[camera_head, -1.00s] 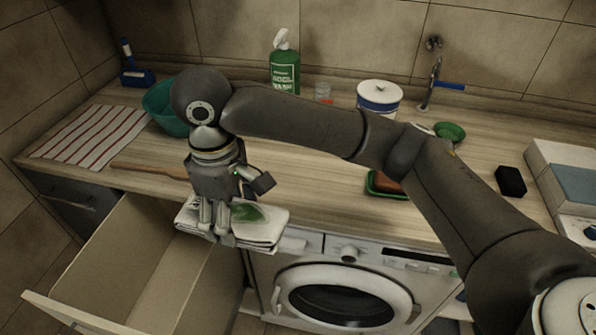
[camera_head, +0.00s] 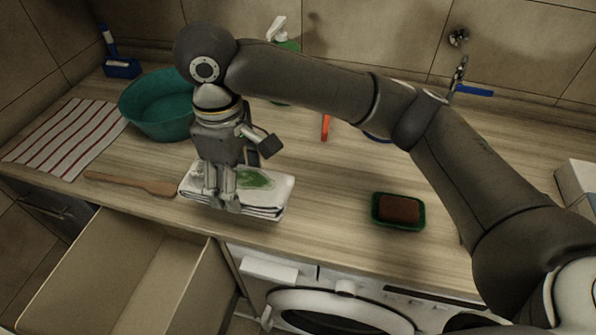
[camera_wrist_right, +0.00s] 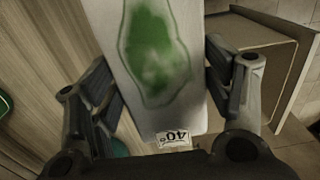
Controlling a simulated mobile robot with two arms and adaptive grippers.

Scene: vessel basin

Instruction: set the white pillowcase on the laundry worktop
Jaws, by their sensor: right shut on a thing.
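The white pillowcase (camera_head: 280,194) is a folded stack with a green stain on top. My right gripper (camera_head: 222,204) is shut on its left part. In the head view it appears over the front of the wooden laundry worktop (camera_head: 318,205), right of a wooden spatula. I cannot tell whether its underside touches the wood. In the right wrist view the pillowcase (camera_wrist_right: 190,70) runs between the fingers, with its green stain and a small "40°" label showing. My left gripper is not in view.
An open, empty drawer (camera_head: 125,270) juts out below the front edge. A teal basin (camera_head: 155,105), striped towel (camera_head: 65,138) and wooden spatula (camera_head: 130,183) lie left. A brown sponge in a green dish (camera_head: 398,210) sits right. Bare worktop lies between pillowcase and dish.

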